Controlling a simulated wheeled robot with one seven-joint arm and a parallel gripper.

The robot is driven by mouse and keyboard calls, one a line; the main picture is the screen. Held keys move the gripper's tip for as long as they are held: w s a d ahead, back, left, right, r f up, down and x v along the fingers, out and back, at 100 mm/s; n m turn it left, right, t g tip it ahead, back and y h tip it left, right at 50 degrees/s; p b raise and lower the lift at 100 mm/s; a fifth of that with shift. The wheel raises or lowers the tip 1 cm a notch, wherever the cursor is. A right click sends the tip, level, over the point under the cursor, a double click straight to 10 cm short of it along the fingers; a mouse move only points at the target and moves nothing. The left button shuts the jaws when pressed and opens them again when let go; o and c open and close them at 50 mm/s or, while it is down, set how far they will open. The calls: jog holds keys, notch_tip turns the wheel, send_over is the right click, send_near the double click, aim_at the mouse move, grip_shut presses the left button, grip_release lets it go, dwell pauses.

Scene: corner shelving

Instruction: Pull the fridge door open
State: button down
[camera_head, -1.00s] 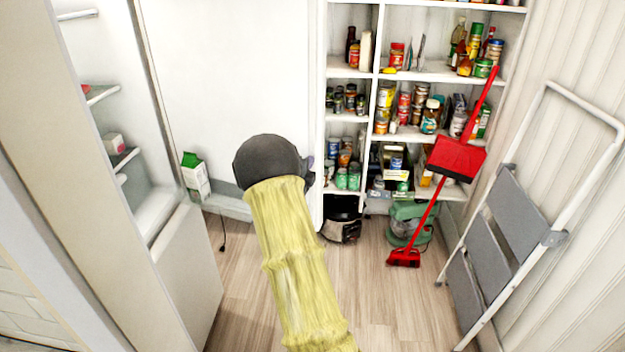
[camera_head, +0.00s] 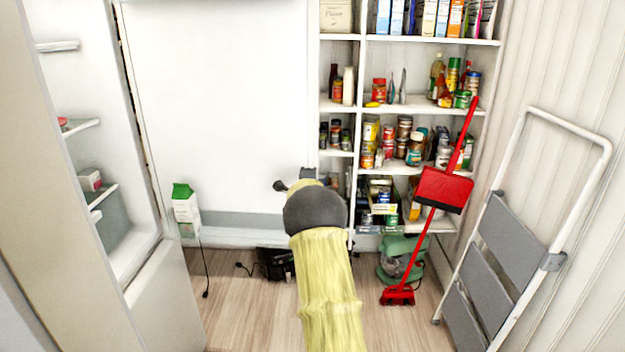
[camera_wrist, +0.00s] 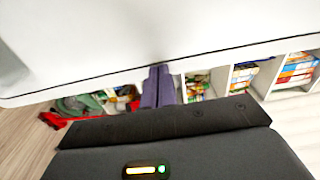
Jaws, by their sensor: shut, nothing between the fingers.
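The fridge (camera_head: 165,300) stands at the left with its inside shelves showing. Its white door (camera_head: 220,110) stands wide open, its inner face turned to me, with a milk carton (camera_head: 185,209) in the bottom door rack. My gripper (camera_head: 308,174) is near the door's right edge, partly hidden behind my dark wrist. In the wrist view the door (camera_wrist: 130,40) fills the upper part as a white panel with a dark edge line. The two purple fingers (camera_wrist: 158,85) are together and empty at that edge; I cannot tell whether they touch it.
Pantry shelves (camera_head: 430,108) with jars and boxes stand behind, right of the door. A red broom and dustpan (camera_head: 443,190), a green appliance (camera_head: 400,258) and a folded step ladder (camera_head: 510,250) stand at the right. A black object (camera_head: 277,263) sits on the floor below the door.

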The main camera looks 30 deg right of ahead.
jog(key=b+v, duration=0.5)
jog(key=v, duration=0.8)
jog(key=shift+s+a, duration=0.2)
jog(key=shift+s, duration=0.15)
